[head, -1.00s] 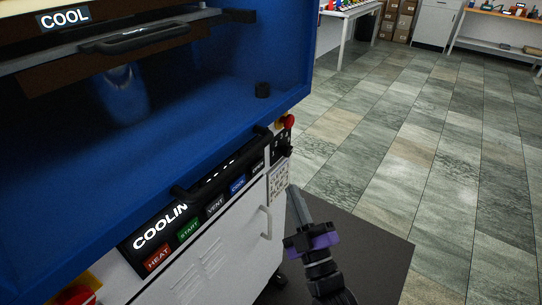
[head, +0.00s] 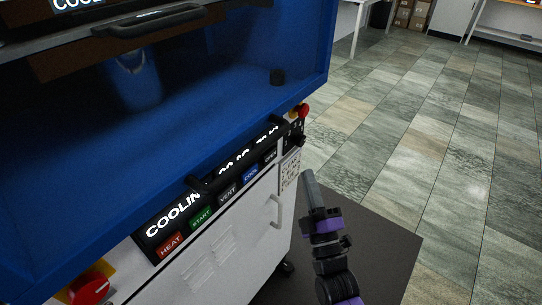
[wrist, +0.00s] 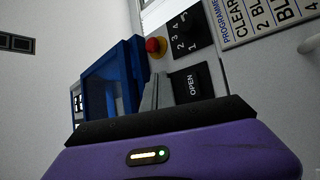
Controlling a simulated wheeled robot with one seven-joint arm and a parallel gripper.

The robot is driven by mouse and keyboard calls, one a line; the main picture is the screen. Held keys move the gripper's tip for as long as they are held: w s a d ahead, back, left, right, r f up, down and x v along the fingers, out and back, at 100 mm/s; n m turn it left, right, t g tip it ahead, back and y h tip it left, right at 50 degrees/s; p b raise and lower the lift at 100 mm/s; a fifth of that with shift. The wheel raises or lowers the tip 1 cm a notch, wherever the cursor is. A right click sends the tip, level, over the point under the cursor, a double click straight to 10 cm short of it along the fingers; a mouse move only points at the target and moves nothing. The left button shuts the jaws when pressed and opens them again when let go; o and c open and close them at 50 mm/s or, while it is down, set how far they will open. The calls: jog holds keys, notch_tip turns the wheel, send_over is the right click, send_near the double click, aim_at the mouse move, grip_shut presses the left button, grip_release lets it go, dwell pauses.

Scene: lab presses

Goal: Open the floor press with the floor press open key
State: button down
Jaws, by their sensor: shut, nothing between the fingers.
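The floor press (head: 240,110) has a blue upper body and a white lower cabinet. Its black front panel carries the keys HEAT, START, VENT, COOL and, at the right end, the open key (head: 270,157). In the wrist view the open key (wrist: 192,86) is a black block with white "OPEN" lettering, just right of my fingers. My gripper (head: 310,178) is shut and empty, pointing up beside the panel's right end. In the wrist view my gripper (wrist: 153,90) shows closed grey fingers left of the key. I cannot tell whether they touch it.
A red knob (wrist: 156,47) and a numbered dial (wrist: 187,34) sit by the open key. A black handle bar (head: 235,155) runs in front of the panel. A cabinet door handle (head: 276,212) sticks out below. Tiled floor (head: 420,150) to the right is clear.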

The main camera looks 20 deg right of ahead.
send_near(276, 148)
jog(key=shift+d+r+x, duration=0.1)
jog(key=shift+x, duration=0.95)
jog(key=shift+d+r+x, duration=0.1)
jog(key=shift+d+x, duration=0.05)
jog(key=shift+x, duration=0.95)
jog(key=shift+s, duration=0.1)
jog(key=shift+w+a, duration=0.25)
jog(key=shift+w, duration=0.05)
dwell(0.3)
